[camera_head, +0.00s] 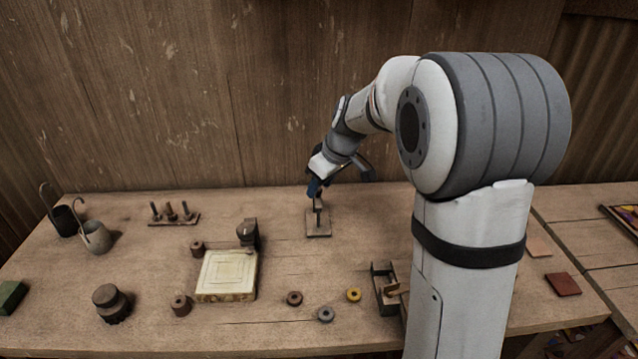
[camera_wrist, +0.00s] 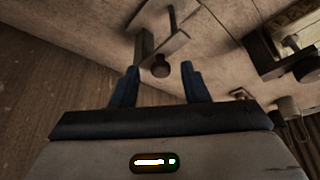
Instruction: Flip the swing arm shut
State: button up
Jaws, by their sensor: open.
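A small metal fixture (camera_head: 318,229) with a flat base plate and an upright part stands at the back middle of the bench. It appears to be the swing arm's mount, but the arm's pose is hard to make out. My gripper (camera_head: 315,190) is over its top, pointing down. In the wrist view the blue fingers of my gripper (camera_wrist: 160,78) are open, with a dark round knob (camera_wrist: 160,67) in the gap between their tips. The fingers look apart from the knob. A grey bar (camera_wrist: 144,44) and the plate (camera_wrist: 182,38) show beyond it.
A cream tile block (camera_head: 227,275) with a dark hinge-like part (camera_head: 248,233) lies left of the fixture. A peg rack (camera_head: 174,217), two hooked cups and several rings lie around. A metal bracket (camera_head: 384,290) is at front right. Bench around the fixture is clear.

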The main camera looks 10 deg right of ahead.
jog(key=v, duration=0.7)
jog(key=shift+r, duration=0.35)
jog(key=shift+s+d, duration=0.1)
jog(key=s+d+f+m+h, duration=0.1)
jog(key=s+m, duration=0.3)
jog(key=s, duration=0.9)
jog(key=s+f+m+h+p, duration=0.1)
jog(key=s+f+m, duration=0.3)
jog(key=s, duration=0.9)
jog(key=shift+d+f+g+h, duration=0.35)
jog(key=shift+d+g+h, duration=0.05)
jog(key=shift+s, duration=0.1)
jog(key=shift+c, duration=0.5)
